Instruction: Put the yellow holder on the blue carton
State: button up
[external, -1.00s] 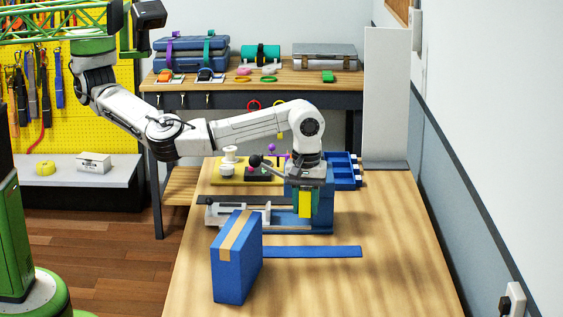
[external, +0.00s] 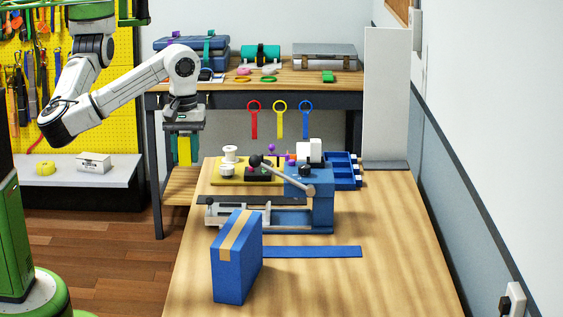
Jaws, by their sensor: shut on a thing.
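The yellow holder (external: 183,150) is an upright yellow block between the fingers of my gripper (external: 184,160). My gripper is shut on it, pointing down, and holds it in the air. The fingers hide the holder's sides. The blue carton (external: 229,276) stands upright at the front left of the wooden table, with tan tape over its top and front. My gripper is well apart from it, above and to its left in the picture.
A blue press with a lever (external: 318,205) stands on the wooden table (external: 370,285) behind the carton. A flat blue strap (external: 315,252) lies right of the carton. Red, yellow and blue straps (external: 279,120) hang at the back bench. The table's front right is clear.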

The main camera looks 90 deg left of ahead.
jog(key=w+d+f, duration=0.4)
jog(key=w, duration=0.3)
send_over(237, 229)
jog(key=f, duration=0.5)
jog(key=shift+s+a+f, duration=0.1)
jog(key=shift+s+a, duration=0.15)
jog(key=shift+w+f+b, duration=0.1)
jog(key=shift+f+b, duration=0.1)
jog(key=shift+b, duration=0.1)
jog(key=shift+w+d+f+p, duration=0.15)
jog(key=shift+f+p, duration=0.4)
jog(key=shift+f, duration=1.1)
jog(key=shift+f, duration=0.15)
jog(key=o, duration=1.1)
